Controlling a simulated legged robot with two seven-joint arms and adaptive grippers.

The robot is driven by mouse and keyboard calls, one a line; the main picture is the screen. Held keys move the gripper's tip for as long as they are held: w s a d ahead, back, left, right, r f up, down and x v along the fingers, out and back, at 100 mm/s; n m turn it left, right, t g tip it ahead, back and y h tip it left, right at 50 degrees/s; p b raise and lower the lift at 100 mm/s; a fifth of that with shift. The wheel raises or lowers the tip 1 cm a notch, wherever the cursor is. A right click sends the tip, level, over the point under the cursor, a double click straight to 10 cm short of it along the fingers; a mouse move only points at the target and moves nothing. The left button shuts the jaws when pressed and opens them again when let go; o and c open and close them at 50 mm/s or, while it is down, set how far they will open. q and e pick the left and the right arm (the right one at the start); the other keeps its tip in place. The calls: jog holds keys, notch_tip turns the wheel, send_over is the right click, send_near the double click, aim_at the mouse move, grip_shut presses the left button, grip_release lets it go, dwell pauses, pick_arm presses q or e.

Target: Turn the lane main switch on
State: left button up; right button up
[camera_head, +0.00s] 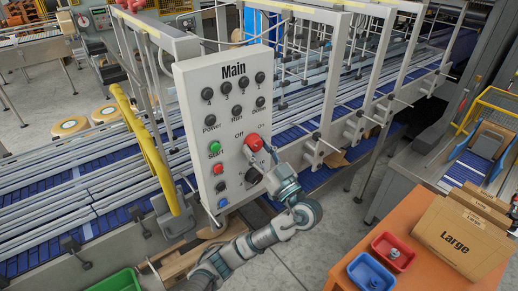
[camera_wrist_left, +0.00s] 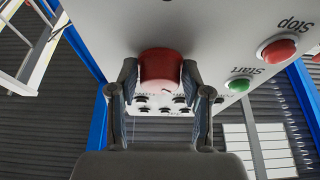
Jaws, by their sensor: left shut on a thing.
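The Main control panel (camera_head: 222,98) is a tall light-grey box in the middle of the head view. The red lane main switch (camera_head: 254,143) is on its right side, with "Off" printed to its upper left and "On" above it. In the left wrist view the red switch knob (camera_wrist_left: 160,66) sits between the fingers of my left gripper (camera_wrist_left: 160,85), which is shut on it. My left gripper (camera_head: 262,155) also shows in the head view at the switch, covering part of the panel below. I cannot tell which label the switch points to. My right gripper is not in view.
A green Start button (camera_head: 215,148), a red button (camera_head: 218,169) and a blue button (camera_head: 223,203) are left of the switch. A yellow rail (camera_head: 148,148) stands left of the panel. Conveyors run behind. An orange table (camera_head: 335,272) with bins and a box is at lower right.

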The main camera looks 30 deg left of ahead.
pick_arm(q)
jog(key=shift+s+d+r, duration=0.1)
jog(key=shift+r, duration=0.1)
jog(key=shift+c, duration=0.4)
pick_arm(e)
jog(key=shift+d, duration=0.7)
